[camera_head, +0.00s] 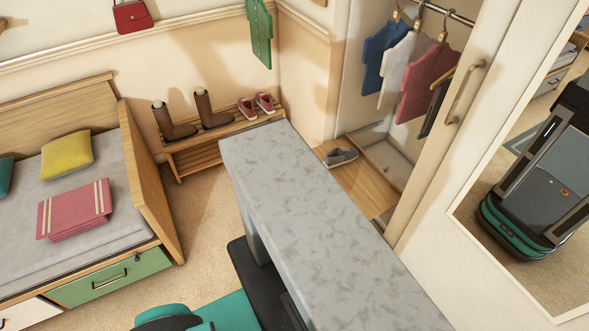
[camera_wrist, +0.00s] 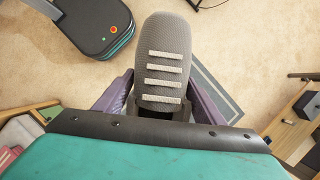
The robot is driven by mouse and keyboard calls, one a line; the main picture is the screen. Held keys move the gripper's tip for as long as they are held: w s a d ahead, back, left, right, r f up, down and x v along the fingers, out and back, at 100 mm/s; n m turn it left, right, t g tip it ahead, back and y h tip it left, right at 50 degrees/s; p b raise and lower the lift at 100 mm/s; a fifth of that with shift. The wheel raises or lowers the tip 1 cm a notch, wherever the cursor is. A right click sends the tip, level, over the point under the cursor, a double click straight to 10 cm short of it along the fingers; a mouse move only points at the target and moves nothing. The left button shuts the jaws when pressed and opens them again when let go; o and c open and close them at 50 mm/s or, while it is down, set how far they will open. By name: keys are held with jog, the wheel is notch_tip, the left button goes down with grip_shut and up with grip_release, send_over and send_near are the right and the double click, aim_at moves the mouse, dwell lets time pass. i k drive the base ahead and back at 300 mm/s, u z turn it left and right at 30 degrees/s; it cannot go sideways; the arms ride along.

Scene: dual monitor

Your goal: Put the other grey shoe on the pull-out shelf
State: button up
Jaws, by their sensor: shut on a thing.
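In the wrist view, my gripper (camera_wrist: 160,98) has its purple fingers shut on a grey shoe (camera_wrist: 165,60). The shoe has several pale straps across its top, and its toe points up in the picture. The shoe's rear end is partly hidden between the fingers. In the head view, another grey shoe (camera_head: 341,157) lies at the back left of the wooden pull-out shelf (camera_head: 372,188) at the bottom of the open wardrobe. I cannot make out my gripper or the held shoe in the head view.
A long grey mottled slab (camera_head: 300,200) crosses the head view's foreground and hides floor behind it. Hanging clothes (camera_head: 410,75) are above the shelf. A shoe bench (camera_head: 225,130) with boots and red shoes stands behind. A bed (camera_head: 85,190) is left, a mirror (camera_head: 530,170) right.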

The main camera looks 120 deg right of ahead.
aim_at(355, 177)
jog(key=z, duration=0.1)
jog(key=k, duration=0.7)
jog(key=u, duration=1.6)
